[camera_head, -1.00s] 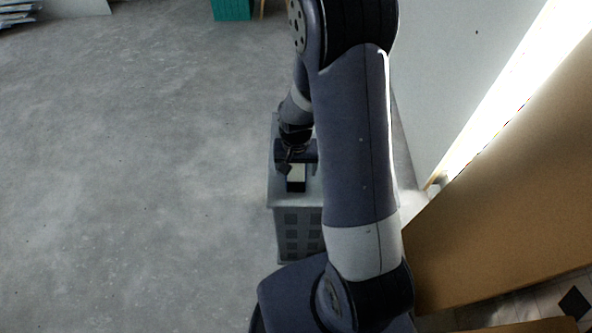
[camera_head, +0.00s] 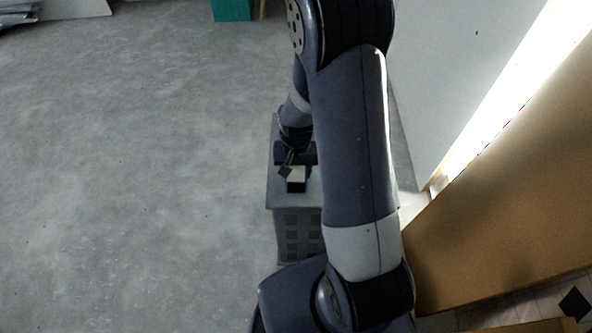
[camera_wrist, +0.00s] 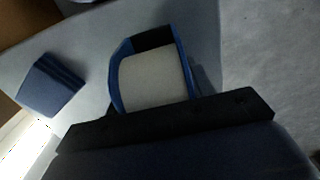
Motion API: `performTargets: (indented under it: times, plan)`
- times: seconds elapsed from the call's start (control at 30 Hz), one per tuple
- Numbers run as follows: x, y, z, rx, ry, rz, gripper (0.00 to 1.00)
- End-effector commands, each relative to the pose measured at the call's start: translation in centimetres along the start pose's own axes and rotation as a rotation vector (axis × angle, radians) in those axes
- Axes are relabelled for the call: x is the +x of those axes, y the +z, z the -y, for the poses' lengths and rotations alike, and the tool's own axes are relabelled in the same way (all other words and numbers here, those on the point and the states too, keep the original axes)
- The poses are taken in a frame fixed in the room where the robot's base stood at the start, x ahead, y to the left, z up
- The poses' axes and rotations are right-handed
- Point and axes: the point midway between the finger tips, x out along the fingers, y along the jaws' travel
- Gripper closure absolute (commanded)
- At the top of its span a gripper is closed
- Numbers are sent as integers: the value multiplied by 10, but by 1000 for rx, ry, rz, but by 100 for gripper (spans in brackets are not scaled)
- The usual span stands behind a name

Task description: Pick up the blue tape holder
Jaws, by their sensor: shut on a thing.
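The blue tape holder (camera_wrist: 114,80) is in the middle of the wrist view, with a broad cream roll inside its blue sides. In the head view the tape holder (camera_head: 296,185) shows small, dark with a pale top, on the grey stand. My gripper (camera_head: 295,166) is directly over it and shut on it; the dark gripper body covers its near end in the wrist view. The fingertips are mostly hidden. I cannot tell whether the holder is clear of the surface.
A second blue block (camera_wrist: 50,86) with dark grooves lies left of the holder in the wrist view. The grey stand (camera_head: 297,232) has slotted sides. A brown panel (camera_head: 500,210) and a pale wall (camera_head: 450,80) are at right. Open concrete floor (camera_head: 130,170) lies left.

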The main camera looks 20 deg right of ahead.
Motion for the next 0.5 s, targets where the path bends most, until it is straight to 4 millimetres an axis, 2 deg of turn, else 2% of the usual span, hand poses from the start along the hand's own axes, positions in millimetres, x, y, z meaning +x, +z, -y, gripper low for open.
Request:
performTargets:
  times: [0.3,0.5]
  plan:
    - [-4,-1,0,0,-1,-2,81]
    - [-30,-1,0,0,-2,-6,81]
